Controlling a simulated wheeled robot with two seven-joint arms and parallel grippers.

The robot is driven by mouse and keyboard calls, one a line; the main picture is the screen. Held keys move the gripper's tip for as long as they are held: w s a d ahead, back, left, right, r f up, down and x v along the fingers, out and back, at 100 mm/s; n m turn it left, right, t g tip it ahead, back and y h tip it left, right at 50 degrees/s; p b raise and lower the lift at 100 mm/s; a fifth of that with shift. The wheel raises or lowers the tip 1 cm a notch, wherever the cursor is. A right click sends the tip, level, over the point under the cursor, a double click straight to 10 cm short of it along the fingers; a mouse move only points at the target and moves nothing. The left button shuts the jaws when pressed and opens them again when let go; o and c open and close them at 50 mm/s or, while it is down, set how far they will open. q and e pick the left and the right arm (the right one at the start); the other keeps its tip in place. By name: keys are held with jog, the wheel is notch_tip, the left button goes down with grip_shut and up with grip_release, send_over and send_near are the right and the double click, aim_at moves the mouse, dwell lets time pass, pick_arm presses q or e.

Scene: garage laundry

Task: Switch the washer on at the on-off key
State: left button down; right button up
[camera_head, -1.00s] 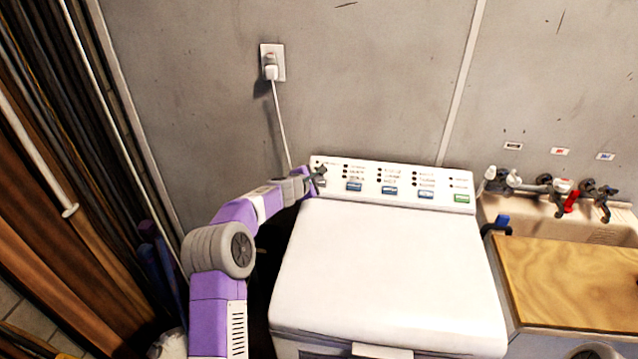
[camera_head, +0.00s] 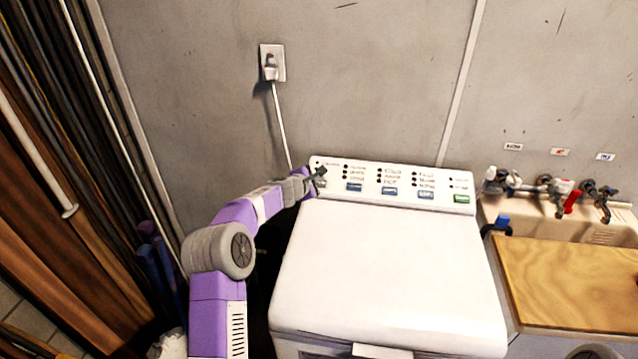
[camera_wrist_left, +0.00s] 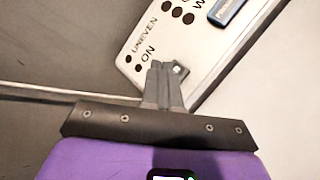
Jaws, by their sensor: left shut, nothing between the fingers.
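The white washer (camera_head: 385,265) stands in the middle of the head view with its lid shut. Its control panel (camera_head: 440,176) runs along the back, with several blue keys, a green key (camera_head: 461,198) at the right end and rows of dark indicator dots. My left gripper (camera_head: 319,175) is shut and empty at the panel's left end. In the left wrist view its closed fingertips (camera_wrist_left: 166,72) lie over the panel corner beside the printed "ON" and "UNEVEN" labels (camera_wrist_left: 146,45). The on-off key is mostly hidden by the fingers; I cannot tell whether they touch it. My right gripper is out of view.
A wall outlet (camera_head: 272,62) with a plugged-in cord is behind the washer. A sink (camera_head: 600,228) with several taps and a wooden board (camera_head: 570,285) stand to the right. Brown planks (camera_head: 60,220) line the left side. The washer lid is clear.

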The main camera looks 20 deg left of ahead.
pick_arm(q)
jog(key=shift+f, duration=0.1)
dwell(0.7)
jog(key=shift+w+f, duration=0.15)
jog(key=shift+f, duration=0.15)
jog(key=shift+w+a+f+b, duration=0.1)
jog(key=shift+w+f+b, duration=0.05)
jog(key=shift+f+b, duration=0.45)
dwell(1.3)
jog(key=shift+s+r+p, duration=0.3)
jog(key=shift+r, duration=0.6)
jog(key=shift+s+r, duration=0.2)
jog(key=shift+r, duration=0.4)
jog(key=r, duration=0.1)
jog(key=s+r+p, duration=0.1)
jog(key=r, duration=0.1)
jog(key=shift+s+d+r+p, duration=0.15)
jog(key=shift+s+d+p, duration=0.15)
jog(key=shift+p, duration=0.1)
